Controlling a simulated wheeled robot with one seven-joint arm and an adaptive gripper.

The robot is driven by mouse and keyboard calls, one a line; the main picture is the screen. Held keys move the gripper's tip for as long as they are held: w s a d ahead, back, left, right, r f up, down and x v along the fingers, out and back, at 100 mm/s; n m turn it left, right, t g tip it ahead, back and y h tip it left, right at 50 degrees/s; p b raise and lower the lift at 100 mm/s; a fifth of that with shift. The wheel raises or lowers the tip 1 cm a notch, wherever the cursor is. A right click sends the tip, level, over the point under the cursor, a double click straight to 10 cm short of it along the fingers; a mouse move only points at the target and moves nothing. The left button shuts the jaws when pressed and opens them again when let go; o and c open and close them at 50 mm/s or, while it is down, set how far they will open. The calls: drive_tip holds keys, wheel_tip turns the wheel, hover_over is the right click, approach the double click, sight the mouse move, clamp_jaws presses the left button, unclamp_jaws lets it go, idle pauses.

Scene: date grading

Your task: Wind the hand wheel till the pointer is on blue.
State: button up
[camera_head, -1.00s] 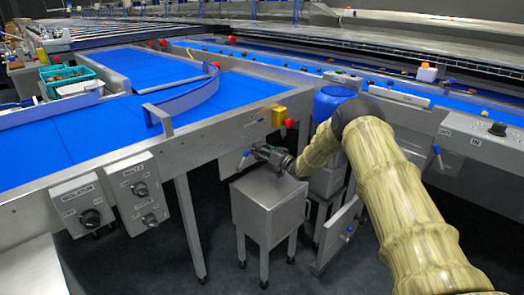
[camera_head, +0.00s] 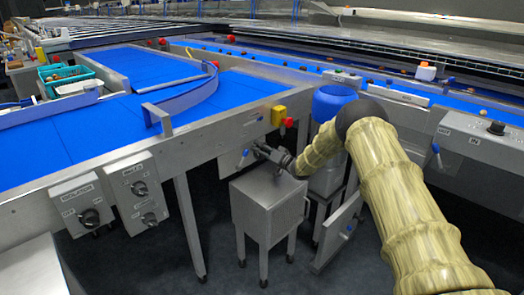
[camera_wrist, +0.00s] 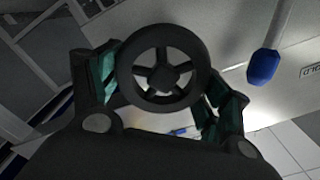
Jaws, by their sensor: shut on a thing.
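The hand wheel (camera_wrist: 163,38) is dark, round and spoked, and fills the upper middle of the wrist view. My gripper (camera_wrist: 163,75) has its two green-padded fingers on either side of the wheel, shut on its rim. In the head view my gripper (camera_head: 265,152) reaches the side of the blue-belt conveyor, above a steel cabinet; the wheel is too small and covered there to make out. No pointer or blue mark can be told in either view.
A blue-tipped lever (camera_wrist: 263,65) hangs right of the wheel; it also shows in the head view (camera_head: 244,154). A steel cabinet (camera_head: 268,205) stands just below my gripper. A yellow box with a red button (camera_head: 279,116) is above, and a blue drum (camera_head: 333,100) stands behind my arm.

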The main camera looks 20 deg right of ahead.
drive_tip(key=o, duration=1)
drive_tip(key=shift+o, duration=0.2)
drive_tip(key=v, duration=1.2)
drive_tip(key=shift+f, duration=0.1)
